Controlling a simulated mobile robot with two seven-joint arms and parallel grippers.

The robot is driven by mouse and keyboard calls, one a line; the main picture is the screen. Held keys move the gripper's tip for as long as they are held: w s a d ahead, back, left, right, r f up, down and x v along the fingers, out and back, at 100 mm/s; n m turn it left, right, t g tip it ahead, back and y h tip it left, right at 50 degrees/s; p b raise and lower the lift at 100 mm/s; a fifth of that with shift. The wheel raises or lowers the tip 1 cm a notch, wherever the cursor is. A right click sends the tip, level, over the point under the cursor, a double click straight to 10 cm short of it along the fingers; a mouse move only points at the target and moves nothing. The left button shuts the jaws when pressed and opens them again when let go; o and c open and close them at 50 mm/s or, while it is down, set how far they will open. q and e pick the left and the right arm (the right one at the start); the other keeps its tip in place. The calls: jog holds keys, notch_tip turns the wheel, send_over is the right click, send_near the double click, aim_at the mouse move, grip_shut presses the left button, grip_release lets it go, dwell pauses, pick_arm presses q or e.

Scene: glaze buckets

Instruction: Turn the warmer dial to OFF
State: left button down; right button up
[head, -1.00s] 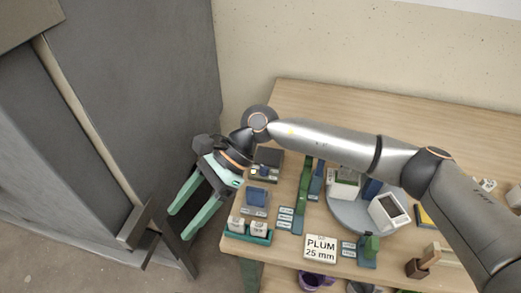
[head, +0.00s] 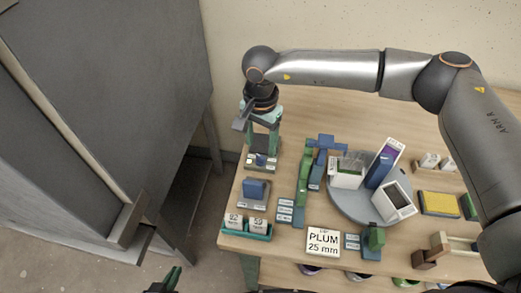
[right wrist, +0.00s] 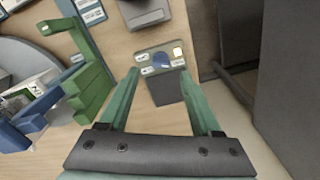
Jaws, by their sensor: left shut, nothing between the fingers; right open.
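The warmer (head: 250,161) is a small dark box with a pale-labelled panel at the table's left edge. In the right wrist view its panel (right wrist: 143,58) carries a blue dial (right wrist: 161,61), small white labels and a lit yellowish lamp (right wrist: 178,52). The labels are too small to read, so I cannot tell the dial's setting. My right gripper (head: 263,145) is open and points down over the warmer. In the right wrist view its green fingers (right wrist: 160,74) frame the warmer, with nothing held. My left gripper (head: 172,281) is shut and empty at the bottom edge, partly out of frame.
A holder with a blue block (head: 255,189) stands in front of the warmer. Green and blue upright parts (head: 303,180) stand to its right, beside a grey turntable (head: 347,207). A teal tray (head: 232,231) sits at the front left corner. A grey cabinet (head: 110,110) stands left of the table.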

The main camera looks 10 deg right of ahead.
aim_at(260, 156)
jog(key=shift+f, duration=2.2)
jog(key=shift+c, duration=0.2)
grip_shut()
